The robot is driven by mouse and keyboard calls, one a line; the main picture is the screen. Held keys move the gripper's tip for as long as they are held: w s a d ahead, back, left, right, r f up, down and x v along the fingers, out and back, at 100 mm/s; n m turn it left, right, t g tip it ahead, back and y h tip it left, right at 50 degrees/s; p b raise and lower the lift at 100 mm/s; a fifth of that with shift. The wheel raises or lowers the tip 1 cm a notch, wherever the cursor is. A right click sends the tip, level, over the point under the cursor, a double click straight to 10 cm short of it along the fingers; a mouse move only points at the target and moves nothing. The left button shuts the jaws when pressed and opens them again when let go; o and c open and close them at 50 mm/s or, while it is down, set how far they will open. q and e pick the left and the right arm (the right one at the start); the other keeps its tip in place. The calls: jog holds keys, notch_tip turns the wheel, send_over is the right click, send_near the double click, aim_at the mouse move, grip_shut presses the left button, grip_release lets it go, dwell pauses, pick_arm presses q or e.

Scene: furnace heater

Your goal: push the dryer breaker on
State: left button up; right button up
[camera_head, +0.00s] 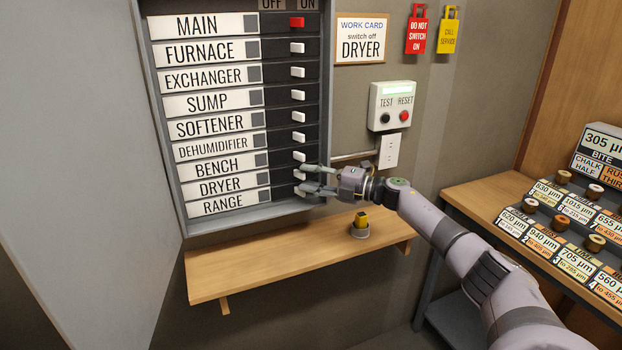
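The breaker panel (328,100) hangs on the wall with labelled rows under OFF and ON headings. The dryer label (220,187) is second from the bottom. The white dryer breaker (299,175) is partly hidden by my fingers and appears to sit on the ON side, in line with the other toggles. My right gripper (302,178) is at the panel's lower right, its fingers parted above and below the dryer toggle. I cannot tell whether it touches the toggle. My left gripper is not in view.
The bench (299,156) and range (300,191) toggles are close by. A work card (361,38) reads "switch off DRYER". A test/reset box (393,105) and an outlet (389,151) are on the wall. A wooden shelf (250,268) below holds a small yellow item (361,218).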

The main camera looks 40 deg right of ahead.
jog(key=shift+s, duration=0.1)
jog(key=v, duration=1.1)
jog(key=shift+s+d, duration=0.2)
jog(key=shift+s, duration=0.15)
dwell(0.4)
